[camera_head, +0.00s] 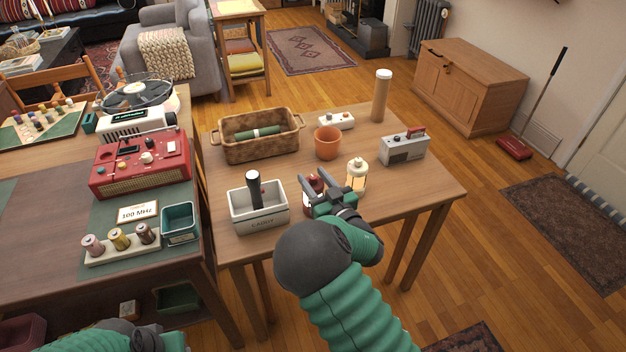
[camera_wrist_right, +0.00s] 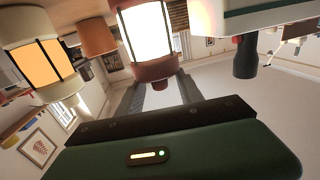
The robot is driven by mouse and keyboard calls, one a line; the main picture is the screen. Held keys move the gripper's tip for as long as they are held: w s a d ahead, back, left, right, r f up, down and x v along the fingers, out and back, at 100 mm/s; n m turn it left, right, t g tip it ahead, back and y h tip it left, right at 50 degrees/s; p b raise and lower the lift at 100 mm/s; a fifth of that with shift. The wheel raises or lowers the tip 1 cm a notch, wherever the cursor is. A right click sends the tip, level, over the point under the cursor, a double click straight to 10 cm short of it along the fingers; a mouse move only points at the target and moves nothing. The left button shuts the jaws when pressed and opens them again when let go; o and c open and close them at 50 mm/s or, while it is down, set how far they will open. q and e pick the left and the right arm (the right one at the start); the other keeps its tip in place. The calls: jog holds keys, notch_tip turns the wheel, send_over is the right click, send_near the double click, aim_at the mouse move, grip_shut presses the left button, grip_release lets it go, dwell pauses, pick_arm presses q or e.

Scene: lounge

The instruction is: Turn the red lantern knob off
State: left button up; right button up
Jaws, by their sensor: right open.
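The red lantern (camera_head: 313,183) stands on the wooden side table, partly hidden behind my right gripper (camera_head: 314,187).
A white crate (camera_head: 260,216) with a dark-handled item stands left of the gripper. A terracotta pot (camera_head: 327,142), wicker basket (camera_head: 232,151) and grey radio (camera_head: 403,149) stand behind. The table's front right is clear. A desk with a red radio (camera_head: 141,168) adjoins left.

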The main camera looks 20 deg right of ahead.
jog(key=shift+w, duration=0.3)
jog(key=shift+c, duration=0.2)
grip_shut()
